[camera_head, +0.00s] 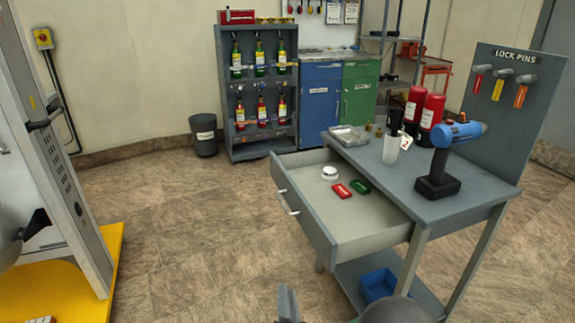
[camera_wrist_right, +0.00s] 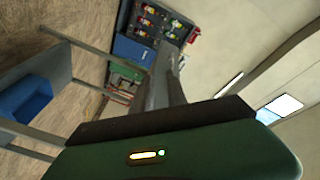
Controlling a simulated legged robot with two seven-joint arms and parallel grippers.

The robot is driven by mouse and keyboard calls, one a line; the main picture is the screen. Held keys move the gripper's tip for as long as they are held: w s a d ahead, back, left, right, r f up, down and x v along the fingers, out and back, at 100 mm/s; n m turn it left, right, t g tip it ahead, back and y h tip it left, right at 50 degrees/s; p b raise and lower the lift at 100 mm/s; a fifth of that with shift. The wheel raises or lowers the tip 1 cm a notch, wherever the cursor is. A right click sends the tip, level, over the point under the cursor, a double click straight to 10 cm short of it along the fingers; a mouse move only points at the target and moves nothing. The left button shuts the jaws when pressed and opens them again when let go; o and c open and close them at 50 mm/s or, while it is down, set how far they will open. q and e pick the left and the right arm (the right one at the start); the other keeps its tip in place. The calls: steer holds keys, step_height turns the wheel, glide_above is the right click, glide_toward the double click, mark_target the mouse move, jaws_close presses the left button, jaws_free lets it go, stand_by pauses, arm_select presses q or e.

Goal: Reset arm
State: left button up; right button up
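My right gripper (camera_head: 288,303) shows at the bottom edge of the head view, in front of the workbench and below its open drawer. In the right wrist view its two grey fingers (camera_wrist_right: 166,82) lie close together, with nothing seen between them. It touches no object. A grey rounded part at the left edge of the head view looks like my left arm.
The workbench (camera_head: 468,196) stands at right with its drawer (camera_head: 376,222) pulled out. A blue drill (camera_head: 440,160) stands on top. A blue bin (camera_head: 377,285) sits on the lower shelf. A yellow-based machine (camera_head: 62,300) stands at left. The floor between is clear.

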steer(key=s+d+f+n+g, duration=0.4)
steer(key=d+f+n+g, duration=0.2)
steer(key=d+g, duration=0.25)
steer(key=s+d+f+n+g+h, duration=0.25)
steer(key=s+d+g, duration=0.45)
steer(key=s+d, duration=0.65)
steer(key=w+p+v, duration=0.3)
steer(key=p+v, duration=1.3)
steer(key=w+r+p+v, duration=0.1)
steer(key=w+p+v, duration=0.2)
steer(key=p+v, duration=1.4)
steer(key=shift+w+a+r, duration=0.2)
steer(key=shift+a+r, duration=0.05)
steer(key=shift+a, duration=0.15)
steer(key=shift+n+y, duration=0.25)
